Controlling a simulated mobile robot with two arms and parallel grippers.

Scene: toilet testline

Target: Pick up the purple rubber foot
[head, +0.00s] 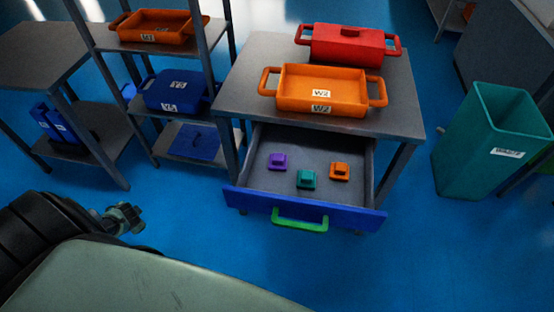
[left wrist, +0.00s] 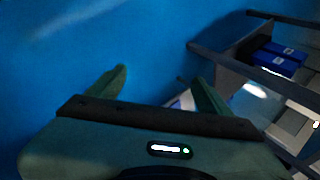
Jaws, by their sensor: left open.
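The purple rubber foot (head: 278,161) is a small block lying in the open drawer (head: 257,201) under the table, toward its left side. A teal foot (head: 306,179) and an orange foot (head: 340,171) lie to its right in the same drawer. My left gripper (head: 128,217) is left of the drawer and well apart from it, over the blue floor. In the left wrist view, the left gripper (left wrist: 160,85) has its two green fingers spread with nothing between them. The feet do not show in the left wrist view. My right gripper is not in view.
The blue drawer front has a green handle (head: 300,224). On the table (head: 400,95) above stand an orange W2 tray (head: 290,97) and a red container (head: 345,45). A shelf rack with bins (head: 175,90) stands left, a teal waste bin (head: 480,150) right. Floor before the drawer looks clear.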

